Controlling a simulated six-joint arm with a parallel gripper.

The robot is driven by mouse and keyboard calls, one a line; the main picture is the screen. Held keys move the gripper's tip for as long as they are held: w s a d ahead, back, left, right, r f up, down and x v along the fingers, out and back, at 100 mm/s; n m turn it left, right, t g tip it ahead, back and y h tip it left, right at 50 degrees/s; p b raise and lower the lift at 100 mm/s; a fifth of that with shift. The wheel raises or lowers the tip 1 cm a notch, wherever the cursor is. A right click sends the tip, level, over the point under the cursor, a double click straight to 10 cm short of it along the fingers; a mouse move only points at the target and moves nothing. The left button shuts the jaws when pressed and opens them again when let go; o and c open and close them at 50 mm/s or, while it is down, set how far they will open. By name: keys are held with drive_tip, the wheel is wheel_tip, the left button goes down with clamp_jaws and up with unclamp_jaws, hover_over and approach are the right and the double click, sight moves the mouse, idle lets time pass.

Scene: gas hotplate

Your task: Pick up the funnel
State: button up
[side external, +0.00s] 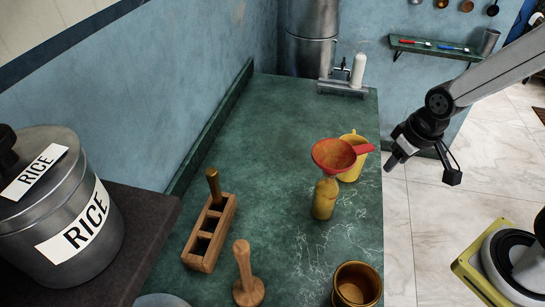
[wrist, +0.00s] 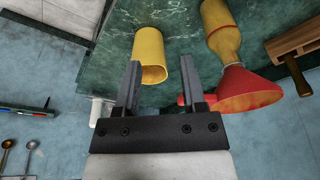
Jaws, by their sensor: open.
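The red funnel (side external: 334,155) sits in the mouth of a yellow bottle (side external: 325,197) on the green counter, its handle pointing right. In the wrist view the funnel (wrist: 247,92) is to the right of my gripper, with its red handle close beside the right finger. The bottle (wrist: 217,27) shows there too. My gripper (wrist: 161,82) is open, with nothing between its fingers. In the side view my gripper (side external: 393,162) is to the right of the funnel, beside the counter's right edge. The funnel's spout is hidden inside the bottle.
A yellow mug (side external: 353,167) stands just behind the funnel; it shows beyond the fingers in the wrist view (wrist: 150,58). A wooden block (side external: 208,236), a wooden masher (side external: 245,272) and a brown pot (side external: 358,285) stand nearer. The back of the counter (side external: 282,110) is mostly clear.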

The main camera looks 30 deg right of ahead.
idle(0.4)
drive_tip(key=shift+o, duration=1.3)
drive_tip(key=shift+r, duration=0.1)
wheel_tip(320, 180, up, 10)
drive_tip(key=n+g+y, duration=0.1)
drive_tip(key=n+y, duration=0.3)
drive_tip(key=n, duration=1.1)
hover_over(358, 147)
drive_tip(key=d, duration=0.2)
drive_tip(key=shift+s, duration=0.15)
wheel_tip(358, 147, down, 5)
drive_tip(key=shift+f, duration=0.1)
drive_tip(key=shift+x, duration=1.25)
drive_tip(key=shift+s, duration=0.1)
